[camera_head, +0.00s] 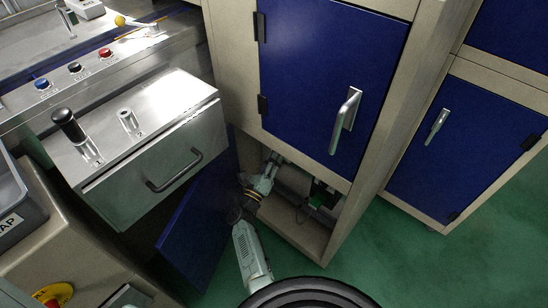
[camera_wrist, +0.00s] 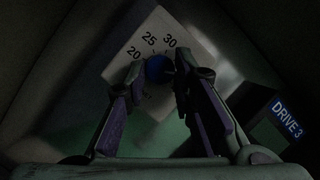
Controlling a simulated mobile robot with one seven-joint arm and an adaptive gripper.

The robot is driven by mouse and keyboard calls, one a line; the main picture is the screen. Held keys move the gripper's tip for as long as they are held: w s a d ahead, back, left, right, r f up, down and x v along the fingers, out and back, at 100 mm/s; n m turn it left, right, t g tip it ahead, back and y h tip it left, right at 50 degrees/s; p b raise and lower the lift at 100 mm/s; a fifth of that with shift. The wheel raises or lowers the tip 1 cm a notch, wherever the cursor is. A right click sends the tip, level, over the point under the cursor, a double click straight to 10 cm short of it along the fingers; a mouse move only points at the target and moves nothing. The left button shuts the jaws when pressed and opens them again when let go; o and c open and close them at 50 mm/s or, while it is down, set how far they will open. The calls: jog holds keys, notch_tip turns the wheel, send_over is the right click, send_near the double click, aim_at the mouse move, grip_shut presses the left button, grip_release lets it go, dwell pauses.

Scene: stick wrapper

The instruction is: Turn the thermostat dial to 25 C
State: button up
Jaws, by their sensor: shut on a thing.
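The thermostat dial (camera_wrist: 158,69) is a small round blue knob in the wrist view. It sits on a pale, tilted plate (camera_wrist: 185,34) marked 20, 25 and 30. My gripper (camera_wrist: 160,76) has one finger on each side of the dial and is shut on it. The fingers hide part of the dial's rim, and I cannot read its exact setting. In the head view my gripper (camera_head: 273,160) reaches into the dim open lower compartment (camera_head: 300,237) of a cabinet. The dial itself is hidden there.
A blue door (camera_head: 198,232) stands open left of the compartment. A shut blue door (camera_head: 325,75) with a handle is above. Inside, a green-fronted box (camera_head: 318,197) is right of my arm; the wrist view shows a DRIVE 3 label (camera_wrist: 287,117). A metal drawer unit (camera_head: 150,165) stands left.

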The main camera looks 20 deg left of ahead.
grip_shut()
jog(key=shift+n, duration=0.3)
jog(key=n+g+p, duration=0.2)
jog(key=n+p, duration=0.1)
jog(key=n, duration=0.4)
jog(key=r+n+g+p, duration=0.1)
jog(key=n+g+p, duration=0.1)
jog(key=n+p, duration=0.2)
jog(key=n+g+p, duration=0.3)
jog(key=n, duration=0.8)
jog(key=shift+r+y, duration=0.25)
jog(key=shift+y, duration=0.15)
